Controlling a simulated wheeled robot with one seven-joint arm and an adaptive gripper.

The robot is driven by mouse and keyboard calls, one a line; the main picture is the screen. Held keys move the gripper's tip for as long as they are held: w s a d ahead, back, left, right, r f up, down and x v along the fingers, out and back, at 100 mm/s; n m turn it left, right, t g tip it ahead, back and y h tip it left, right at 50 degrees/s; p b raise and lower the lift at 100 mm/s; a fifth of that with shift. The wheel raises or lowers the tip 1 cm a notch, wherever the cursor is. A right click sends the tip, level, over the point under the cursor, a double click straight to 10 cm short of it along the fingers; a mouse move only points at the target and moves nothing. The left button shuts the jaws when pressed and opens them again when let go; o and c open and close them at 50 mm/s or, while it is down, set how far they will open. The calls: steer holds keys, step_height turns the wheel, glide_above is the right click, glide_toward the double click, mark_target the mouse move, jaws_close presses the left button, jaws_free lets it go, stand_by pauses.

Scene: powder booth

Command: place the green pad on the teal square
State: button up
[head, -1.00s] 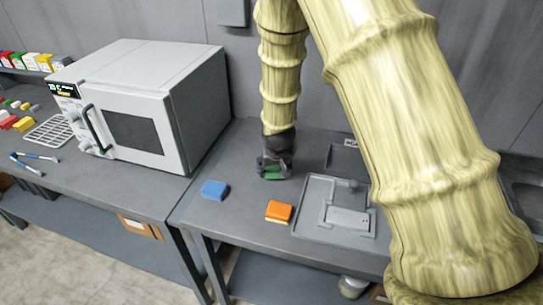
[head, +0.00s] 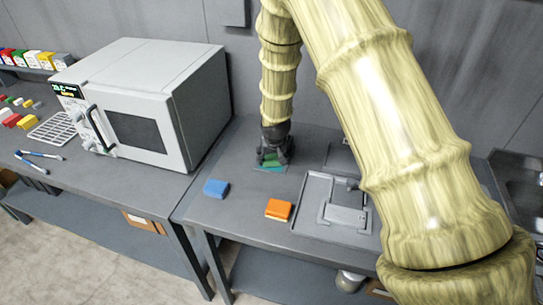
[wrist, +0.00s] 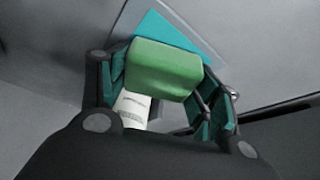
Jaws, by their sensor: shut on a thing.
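The green pad (wrist: 163,68) is a rounded block held between the fingers of my gripper (wrist: 168,92) in the wrist view. In the head view, the pad (head: 270,158) shows as a small green patch in my gripper (head: 272,160), at the bench's back left. The teal square (wrist: 168,30) lies just beyond the pad in the wrist view, partly hidden by it. In the head view, a strip of the teal square (head: 270,169) shows below the fingers. I cannot tell whether the pad touches the square.
A blue block (head: 216,188) and an orange block (head: 278,209) lie on the bench in front of my gripper. A grey tray-like fixture (head: 312,215) sits to the right. A white oven-like box (head: 180,75) stands to the left. A white printed item (wrist: 133,108) shows between the fingers.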

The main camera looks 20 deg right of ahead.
steer(key=shift+f, duration=0.2)
steer(key=o, duration=0.9)
steer(key=shift+r, duration=0.1)
steer(key=shift+b+v, duration=1.7)
steer(key=shift+v, duration=4.4)
steer(key=shift+w, duration=0.1)
